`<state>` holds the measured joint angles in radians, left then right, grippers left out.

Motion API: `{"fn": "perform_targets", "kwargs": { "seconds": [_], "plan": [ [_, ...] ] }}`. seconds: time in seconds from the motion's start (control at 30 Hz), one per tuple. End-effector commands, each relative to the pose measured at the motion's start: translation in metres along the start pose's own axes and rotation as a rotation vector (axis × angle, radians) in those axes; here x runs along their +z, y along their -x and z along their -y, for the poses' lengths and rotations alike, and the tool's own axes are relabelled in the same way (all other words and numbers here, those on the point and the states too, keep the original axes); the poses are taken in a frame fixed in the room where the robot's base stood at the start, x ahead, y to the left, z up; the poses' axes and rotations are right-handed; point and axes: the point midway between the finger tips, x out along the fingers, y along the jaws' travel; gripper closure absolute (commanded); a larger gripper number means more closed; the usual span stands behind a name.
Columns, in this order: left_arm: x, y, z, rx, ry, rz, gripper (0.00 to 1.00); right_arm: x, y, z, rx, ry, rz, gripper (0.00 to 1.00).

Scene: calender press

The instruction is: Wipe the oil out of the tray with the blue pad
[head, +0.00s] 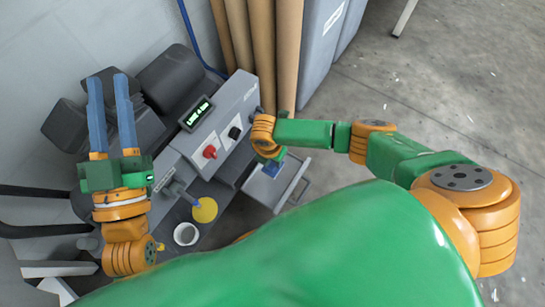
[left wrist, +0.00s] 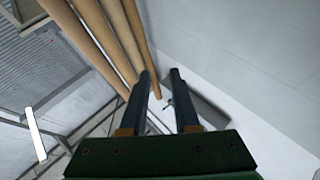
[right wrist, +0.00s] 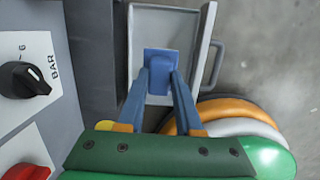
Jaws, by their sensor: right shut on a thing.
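The grey tray (right wrist: 190,20) lies open under my right gripper. It also shows in the head view (head: 262,190), sticking out from the front of the press. My right gripper (right wrist: 161,80) is shut on the blue pad (right wrist: 160,58), which it holds over the tray. I cannot tell whether the pad touches the tray floor. No oil can be made out on the visible tray floor; the pad and fingers hide part of it. My left gripper (head: 107,82) is open and empty, raised at the left above the press, with its fingers apart in the left wrist view (left wrist: 161,75).
The grey press panel (head: 190,145) has a red knob (head: 210,152), a black knob (head: 234,132) and a green display (head: 197,114). A yellow disc (head: 205,210) and a white cup (head: 186,234) are left of the tray. Brown rolls (head: 262,45) stand behind.

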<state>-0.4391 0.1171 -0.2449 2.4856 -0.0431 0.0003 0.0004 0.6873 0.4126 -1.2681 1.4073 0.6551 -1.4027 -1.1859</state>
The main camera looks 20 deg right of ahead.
Motion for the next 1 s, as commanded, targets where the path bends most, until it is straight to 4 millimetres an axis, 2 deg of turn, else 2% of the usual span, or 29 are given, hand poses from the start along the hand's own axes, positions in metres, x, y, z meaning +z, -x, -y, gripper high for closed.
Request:
{"fn": "perform_targets", "kwargs": {
  "seconds": [0.6, 1.0],
  "plan": [
    [0.053, 0.009, 0.006, -0.016, 0.000, 0.294, 0.70, 0.001, 0.007, 0.002, -0.001, -0.002, 0.000, 1.00],
    [0.062, 0.012, 0.007, -0.018, 0.001, 0.339, 0.70, 0.001, 0.008, 0.002, -0.001, -0.003, 0.000, 1.00]
  ]
}}
